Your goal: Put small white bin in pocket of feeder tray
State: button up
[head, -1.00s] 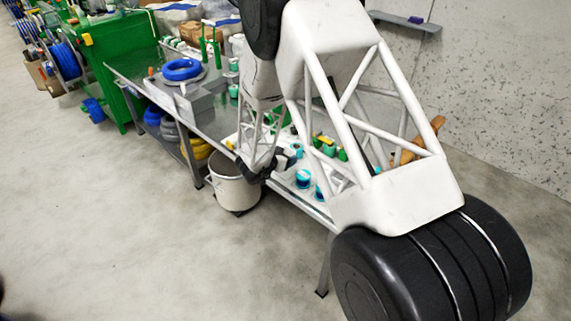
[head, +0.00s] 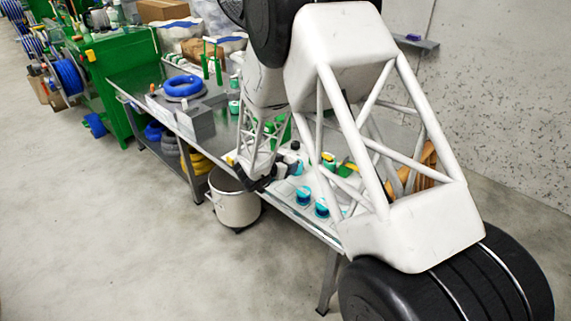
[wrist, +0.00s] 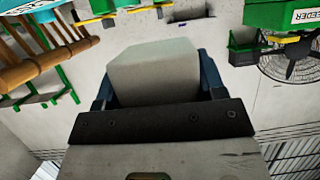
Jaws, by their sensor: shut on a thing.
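In the wrist view, my gripper (wrist: 156,80) is shut on a pale, box-shaped thing, the small white bin (wrist: 152,62), with a blue finger on each side of it. The bin's inside is not visible. A green part marked FEEDER (wrist: 285,16) is at the upper right, apart from the bin. I cannot tell which part holds the tray's pocket. In the head view, my arm covers much of the bench and the held bin is not clear.
A grey metal bench (head: 150,92) carries a blue coil (head: 183,86), a grey box (head: 195,120) and teal spools (head: 303,196). A white bucket (head: 235,205) stands on the floor by its front edge. Brown rods (wrist: 35,65) and a black fan (wrist: 290,65) flank the wrist view.

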jog(key=w+d+n+t+y, duration=0.1)
jog(key=w+d+n+y, duration=0.1)
jog(key=w+d, duration=0.3)
jog(key=w+d+n+t+y, duration=0.1)
jog(key=w+d+n+y, duration=0.2)
jog(key=d, duration=0.7)
jog(key=shift+w+r+t, duration=0.25)
jog(key=shift+w+t, duration=0.05)
jog(key=shift+w, duration=0.9)
jog(key=w+a+r+m+h, duration=0.1)
jog(key=w+a, duration=0.5)
jog(key=a, duration=0.4)
jog(key=w+a+r, duration=0.2)
jog(key=w+a, duration=0.4)
jog(key=a, duration=0.4)
jog(key=w+a+r+m+h, duration=0.1)
jog(key=w+a, duration=0.5)
jog(key=a, duration=0.4)
jog(key=w+a+f, duration=0.1)
jog(key=a+f, duration=0.1)
jog(key=a, duration=0.5)
jog(key=w+a+f+n+y, duration=0.1)
jog(key=a+f, duration=0.1)
jog(key=a, duration=0.5)
jog(key=shift+w+f, duration=0.15)
jog(key=shift+f, duration=0.25)
